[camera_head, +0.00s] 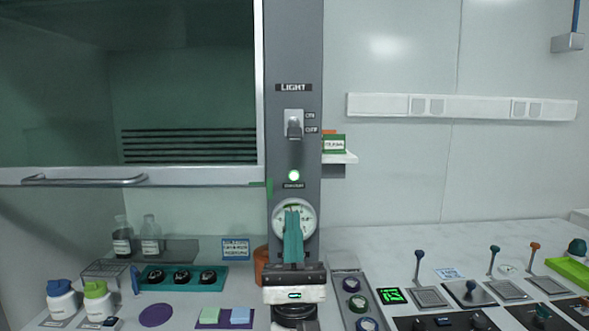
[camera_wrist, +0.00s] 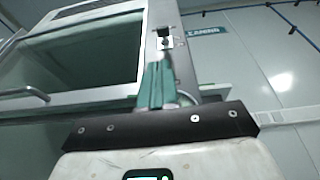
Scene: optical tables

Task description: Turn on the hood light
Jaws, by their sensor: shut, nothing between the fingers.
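The hood light switch (camera_head: 294,125) is a grey toggle on a pale plate, high on the grey hood post under a LIGHT label (camera_head: 293,87). ON is marked beside its upper part and OFF beside its lower part. The toggle appears to point down toward OFF. In the wrist view, the switch (camera_wrist: 165,41) shows just above the fingertips. My gripper (camera_head: 293,210) points up with its teal fingers together and empty. In the head view it is below the switch, in front of a round dial (camera_head: 309,222) that it partly hides. I see no contact with the switch.
A lit green indicator (camera_head: 294,175) sits on the post between switch and dial. The hood sash handle (camera_head: 85,180) is at left. A small shelf (camera_head: 340,158) with a green box juts out right of the post. Bottles, trays and levers cover the bench below.

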